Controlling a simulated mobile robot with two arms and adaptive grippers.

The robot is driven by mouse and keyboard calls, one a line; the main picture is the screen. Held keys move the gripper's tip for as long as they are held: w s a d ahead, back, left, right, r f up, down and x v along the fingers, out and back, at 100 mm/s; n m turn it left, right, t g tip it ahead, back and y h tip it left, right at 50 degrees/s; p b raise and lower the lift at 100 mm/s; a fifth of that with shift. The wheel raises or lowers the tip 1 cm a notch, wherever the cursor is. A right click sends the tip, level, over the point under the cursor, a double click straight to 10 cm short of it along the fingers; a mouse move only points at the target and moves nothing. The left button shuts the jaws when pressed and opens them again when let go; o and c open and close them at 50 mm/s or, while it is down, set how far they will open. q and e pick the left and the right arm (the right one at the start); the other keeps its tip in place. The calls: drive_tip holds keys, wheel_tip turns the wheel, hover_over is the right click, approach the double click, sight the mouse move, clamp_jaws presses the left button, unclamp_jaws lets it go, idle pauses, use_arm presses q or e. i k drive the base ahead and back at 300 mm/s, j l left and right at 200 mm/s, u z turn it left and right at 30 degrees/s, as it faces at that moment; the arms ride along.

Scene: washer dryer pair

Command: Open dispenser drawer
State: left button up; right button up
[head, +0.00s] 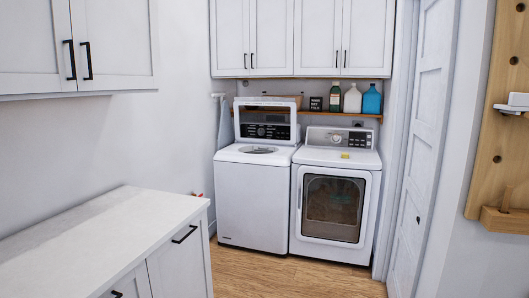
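A white top-loading washer (252,205) stands at the back of the room, with a black control panel (266,131) on its raised back part. A white front-loading dryer (334,158) stands to its right, with a dark round-cornered glass door (332,207) that is shut. The dryer's control panel (339,138) has a knob and dark buttons. I cannot make out a dispenser drawer on either machine. Neither of my grippers is in view.
A white counter (110,232) over cabinets with black handles fills the lower left. A wooden shelf with bottles, among them a blue one (372,100), is above the machines. Wooden floor (290,275) before them is clear. A white door (418,150) is at the right.

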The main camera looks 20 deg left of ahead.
sight(256, 148)
drive_tip(key=i+j, duration=0.95)
drive_tip(key=i, duration=0.3)
drive_tip(key=i+j+z, duration=0.15)
drive_tip(key=i, duration=0.35)
drive_tip(key=i+j, duration=0.2)
drive_tip(key=i, duration=0.25)
drive_tip(key=i+j+z, duration=0.1)
drive_tip(key=i, duration=0.35)
drive_tip(key=i+j+z, duration=0.1)
drive_tip(key=i+j, duration=0.2)
drive_tip(key=i, duration=0.15)
drive_tip(key=i+j, duration=0.35)
drive_tip(key=i+j+z, duration=0.1)
drive_tip(key=i+j, duration=0.25)
drive_tip(key=j, duration=0.15)
drive_tip(key=i+j+z, duration=0.1)
drive_tip(key=i+j, duration=0.2)
drive_tip(key=j, duration=0.15)
drive_tip(key=i+j, duration=0.35)
drive_tip(key=j+z, duration=0.05)
drive_tip(key=j, duration=0.05)
